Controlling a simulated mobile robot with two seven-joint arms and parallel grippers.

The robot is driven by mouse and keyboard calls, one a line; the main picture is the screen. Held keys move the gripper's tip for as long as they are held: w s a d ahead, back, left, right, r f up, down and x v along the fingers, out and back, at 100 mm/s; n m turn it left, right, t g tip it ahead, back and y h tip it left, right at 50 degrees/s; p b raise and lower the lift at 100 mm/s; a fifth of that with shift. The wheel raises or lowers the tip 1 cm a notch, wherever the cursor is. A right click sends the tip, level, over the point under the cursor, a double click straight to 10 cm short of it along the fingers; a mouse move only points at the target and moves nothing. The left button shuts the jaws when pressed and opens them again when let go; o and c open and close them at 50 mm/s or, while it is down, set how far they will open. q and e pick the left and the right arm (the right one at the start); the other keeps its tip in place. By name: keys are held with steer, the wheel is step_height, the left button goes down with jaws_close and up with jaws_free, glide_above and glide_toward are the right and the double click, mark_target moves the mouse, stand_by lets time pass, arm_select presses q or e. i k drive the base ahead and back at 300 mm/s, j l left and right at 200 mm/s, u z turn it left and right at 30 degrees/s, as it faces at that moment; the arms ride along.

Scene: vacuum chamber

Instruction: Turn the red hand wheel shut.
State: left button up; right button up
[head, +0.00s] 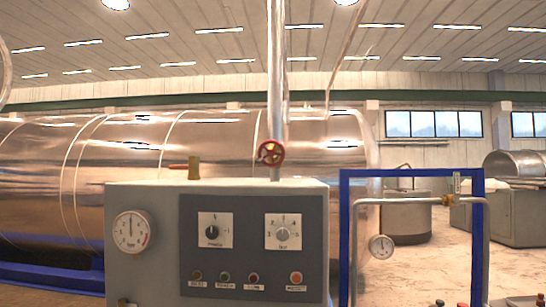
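The red hand wheel (270,153) is small and round with a lighter hub. It sits on the vertical metal pipe (276,80), just above the top edge of the grey control box. Neither of my grippers shows in the head view. Nothing is in front of the wheel. Its turned position cannot be told.
The grey control box (165,271) stands in front, with a gauge (132,231), two dials and several buttons. A blue frame (345,240) with pipes stands to its right. A large metal tank (215,145) lies behind. Open floor (422,268) shows at the right.

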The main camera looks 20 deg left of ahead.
mark_target(271, 152)
steer(key=i+j+u, duration=0.1)
steer(key=i+u, duration=0.25)
steer(key=i+j+u, duration=0.1)
steer(key=i+u, duration=0.45)
steer(key=u, duration=0.15)
